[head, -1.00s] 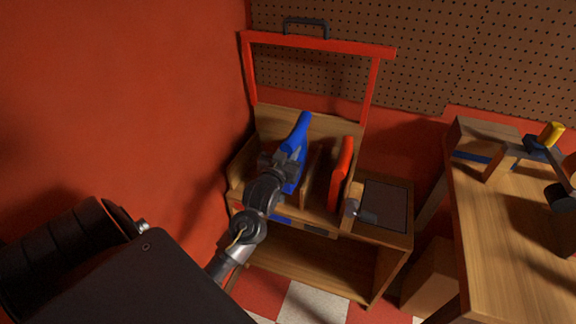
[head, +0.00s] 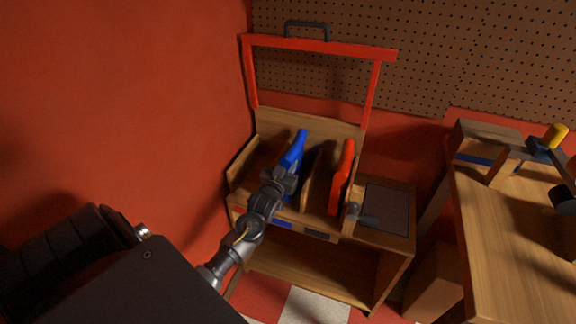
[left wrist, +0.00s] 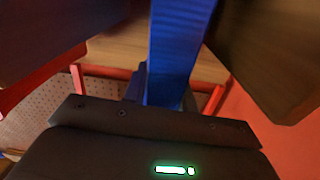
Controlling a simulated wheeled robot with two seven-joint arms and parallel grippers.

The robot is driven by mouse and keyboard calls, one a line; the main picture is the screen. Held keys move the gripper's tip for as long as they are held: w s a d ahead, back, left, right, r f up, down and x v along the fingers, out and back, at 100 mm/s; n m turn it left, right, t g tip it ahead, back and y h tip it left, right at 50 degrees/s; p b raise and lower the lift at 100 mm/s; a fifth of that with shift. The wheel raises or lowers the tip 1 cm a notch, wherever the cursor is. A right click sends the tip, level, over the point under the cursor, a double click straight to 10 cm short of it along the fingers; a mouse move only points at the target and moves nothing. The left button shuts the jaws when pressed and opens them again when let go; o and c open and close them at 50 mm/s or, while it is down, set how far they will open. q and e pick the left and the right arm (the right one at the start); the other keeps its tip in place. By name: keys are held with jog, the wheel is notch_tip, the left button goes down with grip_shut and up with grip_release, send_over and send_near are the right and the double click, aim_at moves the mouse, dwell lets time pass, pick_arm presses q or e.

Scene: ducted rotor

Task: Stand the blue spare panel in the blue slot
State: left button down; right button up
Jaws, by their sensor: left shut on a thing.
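My left gripper (head: 283,179) is shut on the blue spare panel (head: 295,152). The panel stands on edge in the wooden rack (head: 240,170), left of a wooden divider (head: 313,185), above a blue label (head: 280,222) on the rack's front edge. My gripper hides its lower part, so I cannot tell whether it touches the slot floor. In the left wrist view the blue panel (left wrist: 176,50) runs up from the jaws, with blurred dark shapes on both sides. My right gripper is not in view.
A red panel (head: 341,178) stands in the rack to the right of the divider. A red frame (head: 320,46) with a dark handle rises behind the rack. A wooden workbench (head: 510,240) stands at the right. A red wall is close on the left.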

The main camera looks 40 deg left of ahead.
pick_arm(q)
jog(key=c, duration=1.5)
grip_release()
jog(key=shift+f, duration=0.1)
jog(key=o, duration=0.4)
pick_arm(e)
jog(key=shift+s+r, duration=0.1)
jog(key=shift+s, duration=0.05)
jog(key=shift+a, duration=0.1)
pick_arm(q)
jog(key=shift+r, duration=0.25)
jog(key=v, duration=1.2)
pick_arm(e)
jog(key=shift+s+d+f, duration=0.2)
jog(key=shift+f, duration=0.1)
